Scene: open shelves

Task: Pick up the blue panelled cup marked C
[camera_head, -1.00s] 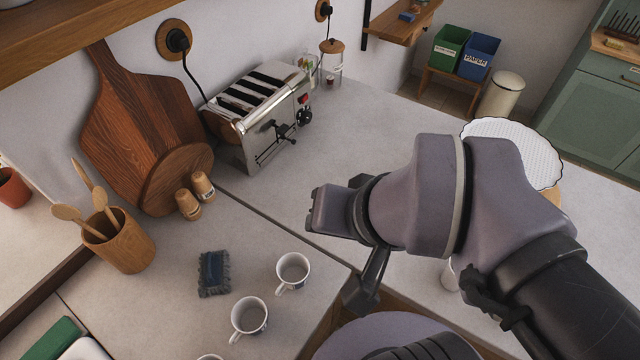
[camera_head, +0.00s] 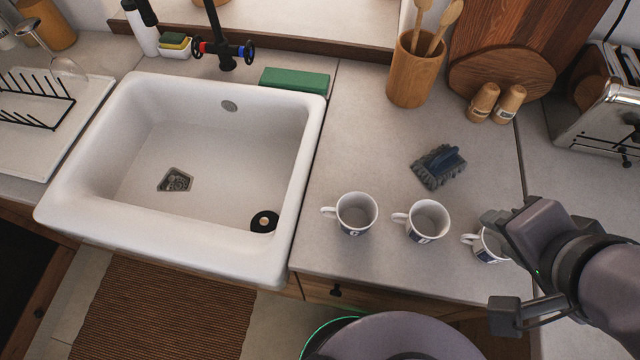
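Three white cups with dark blue panels stand in a row on the counter right of the sink. The left cup (camera_head: 356,213) has a small pale mark on its panel that looks like a C, but I cannot read it for certain. The middle cup (camera_head: 427,221) and the right cup (camera_head: 486,246) also carry panels; their letters are too small to read.
The white sink (camera_head: 110,200) lies left of the cups. A wooden utensil pot (camera_head: 412,75), two shakers (camera_head: 496,103) and a toaster (camera_head: 600,120) stand further back. The counter's front edge is close to the cups.

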